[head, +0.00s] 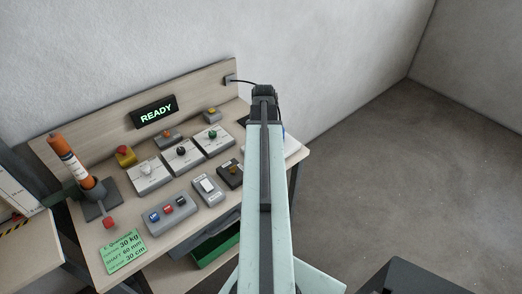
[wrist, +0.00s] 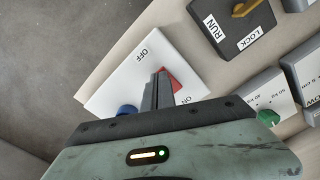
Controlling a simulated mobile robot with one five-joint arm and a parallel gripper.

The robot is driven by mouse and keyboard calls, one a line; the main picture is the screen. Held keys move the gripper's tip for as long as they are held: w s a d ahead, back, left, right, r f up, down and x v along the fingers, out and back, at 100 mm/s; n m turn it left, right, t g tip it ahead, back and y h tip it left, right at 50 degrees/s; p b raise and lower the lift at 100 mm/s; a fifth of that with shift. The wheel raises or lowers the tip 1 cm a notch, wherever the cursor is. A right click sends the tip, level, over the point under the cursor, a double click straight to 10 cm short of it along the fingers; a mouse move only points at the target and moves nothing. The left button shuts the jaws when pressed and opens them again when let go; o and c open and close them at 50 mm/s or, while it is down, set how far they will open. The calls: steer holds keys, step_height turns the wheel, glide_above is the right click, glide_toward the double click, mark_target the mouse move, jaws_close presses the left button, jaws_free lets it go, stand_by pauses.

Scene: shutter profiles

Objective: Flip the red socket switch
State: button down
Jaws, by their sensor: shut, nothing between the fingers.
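The red switch (wrist: 174,77) sits on a white socket plate (wrist: 116,84) marked OFF and ON in the wrist view. My gripper (wrist: 161,78) is shut and empty, with its fingertips over the plate right beside the red switch, overlapping its left part in the picture. I cannot tell whether they touch. The fingers and gripper body hide part of the switch and the lower plate. A blue round part (wrist: 126,110) shows at the plate's lower left. In the head view my arm hides the red switch, and only a white edge of the plate (head: 292,147) shows.
A dark RUN/LOCK selector (wrist: 234,28) with a yellow handle is close by. A green knob (wrist: 268,117) is at the right. The bench panel also holds several buttons and knobs, a white rocker (head: 207,186) and a READY display (head: 155,112). Open floor lies right of the bench.

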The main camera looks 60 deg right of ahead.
steer(key=shift+f, duration=0.1)
step_height(320, 180, up, 7)
steer(key=p, duration=0.7)
stand_by(0.4)
steer(key=w+a+f+n+b, duration=0.2)
steer(key=w+a+n, duration=0.3)
steer(key=w+a, duration=1.35)
steer(key=w+a+n, duration=0.1)
steer(key=a+n, duration=0.1)
steer(key=a, duration=1.3)
steer(key=w+a+f+n+b, duration=0.1)
steer(key=w+a+n, duration=0.1)
steer(key=a, duration=1.4)
steer(key=shift+w+f+n, duration=0.15)
steer(key=shift+w+n, duration=0.05)
steer(key=shift+n, duration=0.1)
